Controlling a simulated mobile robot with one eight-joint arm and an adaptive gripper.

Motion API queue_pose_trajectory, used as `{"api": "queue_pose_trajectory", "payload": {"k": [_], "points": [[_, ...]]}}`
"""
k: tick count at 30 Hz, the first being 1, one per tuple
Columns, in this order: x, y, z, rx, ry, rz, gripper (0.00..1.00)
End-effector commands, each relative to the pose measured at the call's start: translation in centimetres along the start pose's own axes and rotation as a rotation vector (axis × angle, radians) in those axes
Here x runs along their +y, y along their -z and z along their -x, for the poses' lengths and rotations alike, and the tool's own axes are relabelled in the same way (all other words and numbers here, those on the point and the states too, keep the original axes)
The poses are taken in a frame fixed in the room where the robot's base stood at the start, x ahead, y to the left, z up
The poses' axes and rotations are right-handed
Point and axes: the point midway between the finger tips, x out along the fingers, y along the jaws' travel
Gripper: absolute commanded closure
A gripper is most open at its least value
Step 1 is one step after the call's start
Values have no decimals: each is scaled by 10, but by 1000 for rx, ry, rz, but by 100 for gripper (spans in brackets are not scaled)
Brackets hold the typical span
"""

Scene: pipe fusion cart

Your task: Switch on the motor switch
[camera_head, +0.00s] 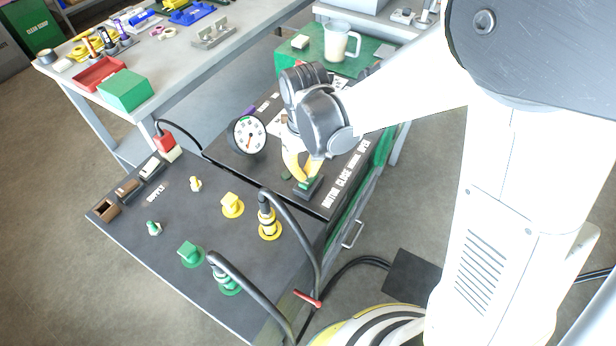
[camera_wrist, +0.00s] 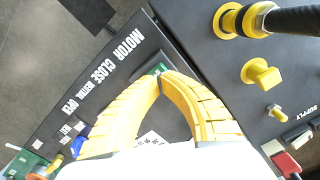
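The motor switch (camera_head: 308,187) is a small dark block with green on it, at the edge of the black cart panel beside the white MOTOR lettering. My gripper (camera_head: 303,179), with yellow ribbed fingers, points down right at it. In the wrist view the fingertips (camera_wrist: 161,75) come together, with no gap visible between them. A bit of the green switch part (camera_wrist: 150,70) shows just past the tips. The fingers hide much of the switch, so I cannot tell its position or whether the tips touch it.
A round gauge (camera_head: 248,135) stands left of my gripper. Yellow (camera_head: 232,205) and green (camera_head: 190,254) knobs and hose fittings (camera_head: 269,223) rise from the front panel. A red plug (camera_head: 164,142) is at its left. A mug (camera_head: 338,40) stands on the green surface behind.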

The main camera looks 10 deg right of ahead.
Motion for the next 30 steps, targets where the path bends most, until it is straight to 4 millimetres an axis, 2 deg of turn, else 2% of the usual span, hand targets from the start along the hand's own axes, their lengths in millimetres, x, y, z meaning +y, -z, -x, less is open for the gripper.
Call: {"api": "queue_pose_trajectory", "payload": {"k": [30], "points": [[0, 0, -16, 0, 0, 0, 100]]}}
